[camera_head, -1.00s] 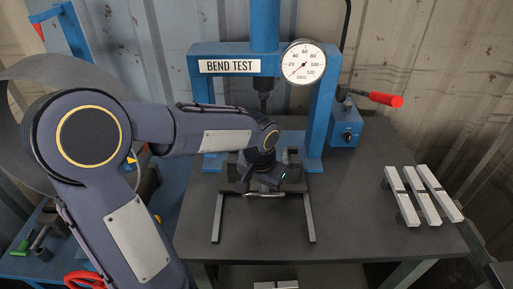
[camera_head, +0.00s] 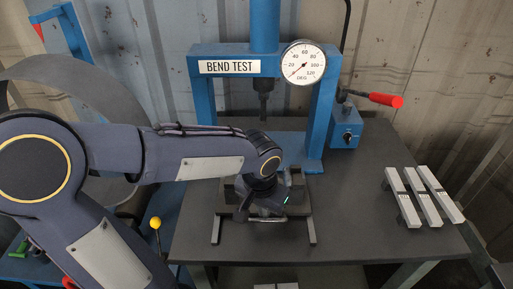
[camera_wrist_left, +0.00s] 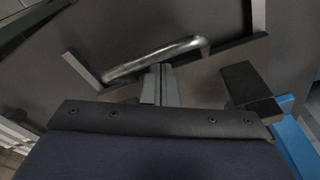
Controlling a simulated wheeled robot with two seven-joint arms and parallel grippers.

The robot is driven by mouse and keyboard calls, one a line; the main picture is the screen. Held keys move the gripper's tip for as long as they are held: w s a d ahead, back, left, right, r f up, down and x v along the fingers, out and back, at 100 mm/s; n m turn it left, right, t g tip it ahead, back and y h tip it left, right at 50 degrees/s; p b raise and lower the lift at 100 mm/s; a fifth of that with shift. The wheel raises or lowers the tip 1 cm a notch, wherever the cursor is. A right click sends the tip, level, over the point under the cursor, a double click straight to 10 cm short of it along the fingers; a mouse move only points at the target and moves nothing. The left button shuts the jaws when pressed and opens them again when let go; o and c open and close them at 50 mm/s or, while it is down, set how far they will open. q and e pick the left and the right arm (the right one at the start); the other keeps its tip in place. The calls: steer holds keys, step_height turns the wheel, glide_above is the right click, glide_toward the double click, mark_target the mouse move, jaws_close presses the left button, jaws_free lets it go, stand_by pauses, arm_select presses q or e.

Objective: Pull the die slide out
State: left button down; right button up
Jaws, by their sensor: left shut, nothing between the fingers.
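The die slide (camera_head: 296,195) sits between two rails on the bench, in front of the blue press, with a silver handle (camera_head: 268,219) across its front. The handle shows as a bent metal bar in the left wrist view (camera_wrist_left: 155,58). My left gripper (camera_head: 258,203) is over the slide, right by the handle, and is shut with nothing held between its fingers. It hides much of the slide. Whether the fingers touch the handle cannot be told. My right gripper is not in view.
The blue bend-test press (camera_head: 322,120) stands behind, with its ram (camera_head: 263,95) above the bench and a round dial (camera_head: 304,62). A red-handled pump (camera_head: 346,132) is at its right. Several metal bars (camera_head: 422,197) lie on the right. The bench front (camera_head: 350,235) is clear.

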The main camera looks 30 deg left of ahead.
arm_select(q)
step_height(320, 180, up, 7)
steer(key=w+p, duration=0.1)
steer(key=p, duration=0.4)
steer(key=shift+a, duration=0.35)
steer(key=shift+f, duration=0.1)
steer(key=s+d+r+t+h, duration=0.1)
steer(key=s+t+h, duration=0.1)
steer(key=s, duration=0.4)
steer(key=s+r+n+t+h, duration=0.1)
steer(key=s, duration=0.6)
steer(key=shift+d+r+n+t+h, duration=0.3)
steer(key=shift+d+r+t+h, duration=0.05)
steer(key=shift+d+t+h, duration=0.05)
